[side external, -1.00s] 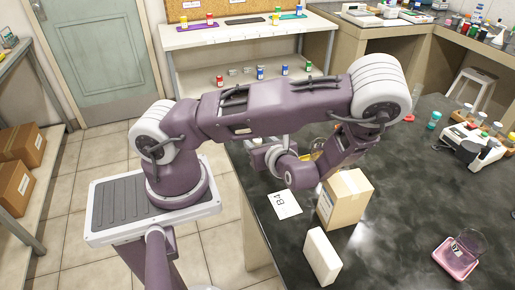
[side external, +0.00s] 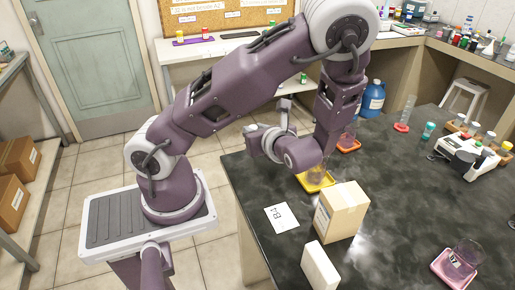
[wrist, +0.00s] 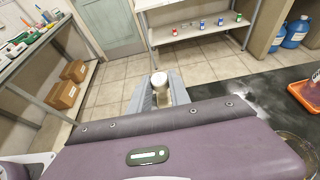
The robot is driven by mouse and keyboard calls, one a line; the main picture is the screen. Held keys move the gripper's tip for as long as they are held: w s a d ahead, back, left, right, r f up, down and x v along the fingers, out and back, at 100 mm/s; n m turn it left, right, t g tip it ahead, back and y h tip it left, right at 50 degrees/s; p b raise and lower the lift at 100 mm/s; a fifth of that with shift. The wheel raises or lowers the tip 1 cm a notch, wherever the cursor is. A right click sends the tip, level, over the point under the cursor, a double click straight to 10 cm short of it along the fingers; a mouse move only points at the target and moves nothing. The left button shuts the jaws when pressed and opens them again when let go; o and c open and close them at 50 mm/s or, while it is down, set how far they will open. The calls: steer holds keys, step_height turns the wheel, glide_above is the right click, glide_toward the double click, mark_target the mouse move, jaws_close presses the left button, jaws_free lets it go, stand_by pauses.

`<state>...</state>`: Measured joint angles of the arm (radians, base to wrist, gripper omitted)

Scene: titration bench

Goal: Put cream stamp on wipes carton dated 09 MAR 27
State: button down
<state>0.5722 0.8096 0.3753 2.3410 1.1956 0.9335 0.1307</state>
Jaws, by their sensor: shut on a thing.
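In the wrist view my gripper (wrist: 158,102) is shut on a cream, round-ended piece (wrist: 160,83), which looks like the cream stamp; the fingers hide its lower part. In the side external view my gripper's end (side external: 285,128) is above the table's left edge, behind the cartons, and the stamp is not clear there. A tan carton (side external: 345,208) with a pale label on its left face stands upright on the dark table. A low white carton (side external: 320,268) is in front of it. No date can be read on either.
A card marked B4 (side external: 281,217) lies left of the tan carton. A yellow tray (side external: 318,180) with a glass vessel is just behind the carton, near my forearm. A pink tray (side external: 452,270) with a glass is at front right. The table's middle right is clear.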

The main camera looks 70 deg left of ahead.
steer(key=shift+r, duration=0.7)
steer(key=w+d+r+m+t, duration=0.3)
steer(key=w+d+r, duration=0.1)
steer(key=w+d, duration=0.65)
steer(key=d+r+m+t+h, duration=0.1)
steer(key=d+r, duration=0.3)
steer(key=d, duration=0.4)
steer(key=d+r+t, duration=0.1)
steer(key=d+r, duration=0.3)
steer(key=d, duration=0.4)
glide_above(347, 200)
step_height(347, 200, down, 9)
steer(key=shift+f, duration=0.15)
steer(key=shift+m, duration=0.3)
steer(key=c, duration=1.2)
jaws_free()
steer(key=shift+f, duration=0.15)
